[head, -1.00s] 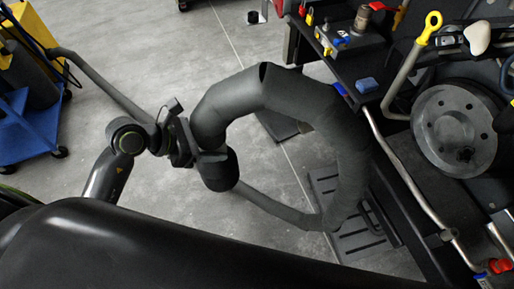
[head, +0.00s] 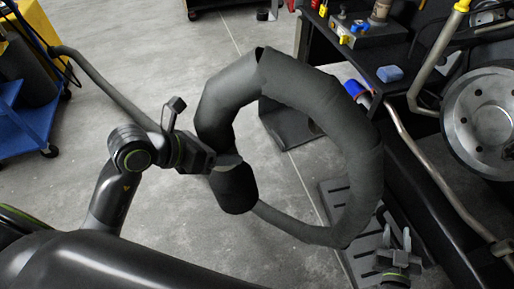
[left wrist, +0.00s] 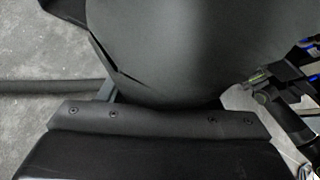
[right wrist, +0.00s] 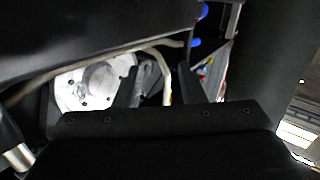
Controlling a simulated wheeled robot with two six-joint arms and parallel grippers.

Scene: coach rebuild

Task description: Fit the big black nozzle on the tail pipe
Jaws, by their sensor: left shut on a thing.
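The big black nozzle (head: 237,190) hangs mouth down at the end of a thick grey hose (head: 345,110), which loops up and round to the right. My left gripper (head: 224,161) is shut on the nozzle near its upper end. In the left wrist view a large dark surface (left wrist: 165,50) fills the space ahead and hides the fingertips. A bare metal pipe (head: 425,165), probably the tail pipe, runs along the dark bench side at right, well apart from the nozzle. My right gripper (head: 397,238) is open and empty at lower right, below that pipe.
A brake disc (head: 490,115) and a bent pale pipe (head: 435,60) stand at right. The dark bench (head: 395,90) carries a blue block (head: 390,74). A slotted floor plate (head: 345,195) lies under the hose loop. A blue cart (head: 30,125) stands at far left. Open floor lies between.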

